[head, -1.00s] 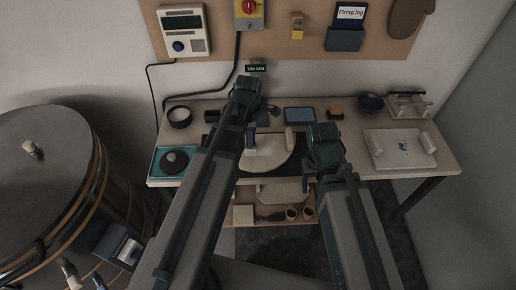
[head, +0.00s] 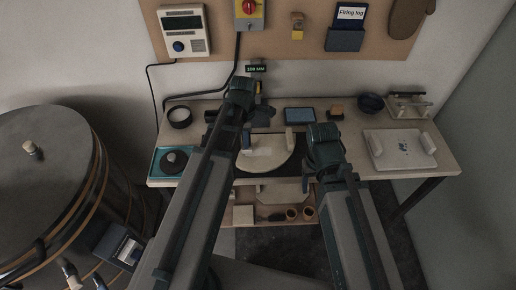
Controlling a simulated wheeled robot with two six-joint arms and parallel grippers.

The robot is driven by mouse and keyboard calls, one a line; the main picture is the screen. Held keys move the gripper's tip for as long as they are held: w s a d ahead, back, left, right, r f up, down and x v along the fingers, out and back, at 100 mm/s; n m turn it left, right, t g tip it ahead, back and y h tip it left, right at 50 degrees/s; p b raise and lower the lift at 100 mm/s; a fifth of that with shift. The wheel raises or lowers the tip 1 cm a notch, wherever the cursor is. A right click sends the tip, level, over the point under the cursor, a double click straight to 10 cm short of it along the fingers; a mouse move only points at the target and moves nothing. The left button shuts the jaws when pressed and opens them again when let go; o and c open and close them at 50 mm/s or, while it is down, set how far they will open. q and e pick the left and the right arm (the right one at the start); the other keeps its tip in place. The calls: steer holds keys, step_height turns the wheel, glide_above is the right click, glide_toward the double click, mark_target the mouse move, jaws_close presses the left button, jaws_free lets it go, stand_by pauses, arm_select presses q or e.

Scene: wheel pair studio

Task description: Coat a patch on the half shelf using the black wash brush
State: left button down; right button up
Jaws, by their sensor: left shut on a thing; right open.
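The half shelf (head: 268,160) is a pale, half-round slab lying flat at the middle of the table. My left gripper (head: 246,122) is above its back left part, seen from behind and partly hidden by its own arm. It is shut on a brush (head: 247,142), of which only a dark bluish part shows, pointing down to the slab. I cannot tell whether the tip touches the slab, and no coated patch can be made out clearly. My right gripper (head: 323,140) is open and empty, right of the half shelf.
A pale post (head: 290,139) stands at the slab's right side. A blue-topped tray (head: 300,115), a dark bowl (head: 371,102) and a white board (head: 399,149) are to the right. A teal tray (head: 171,161) with a dark disc is at left. A kiln-like drum (head: 50,170) stands far left.

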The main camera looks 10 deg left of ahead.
stand_by(0.3)
arm_select(q)
steer(key=shift+s+a, duration=0.2)
steer(key=shift+a, duration=0.25)
steer(key=shift+a, duration=0.1)
steer(key=shift+w, duration=0.1)
stand_by(0.8)
steer(key=shift+w+d, duration=0.2)
steer(key=shift+d, duration=0.55)
steer(key=shift+w+d, duration=0.15)
steer(key=shift+d, duration=0.6)
steer(key=shift+w+d, duration=0.2)
steer(key=shift+d, duration=0.55)
steer(key=shift+w+d, duration=0.1)
steer(key=shift+w+d+r, duration=0.1)
steer(key=shift+w+d, duration=0.1)
steer(key=shift+d, duration=0.45)
steer(key=shift+w+d, duration=0.2)
steer(key=shift+d, duration=0.5)
steer(key=shift+w+d+r, duration=0.1)
steer(key=shift+w+d, duration=0.1)
steer(key=shift+d, duration=0.45)
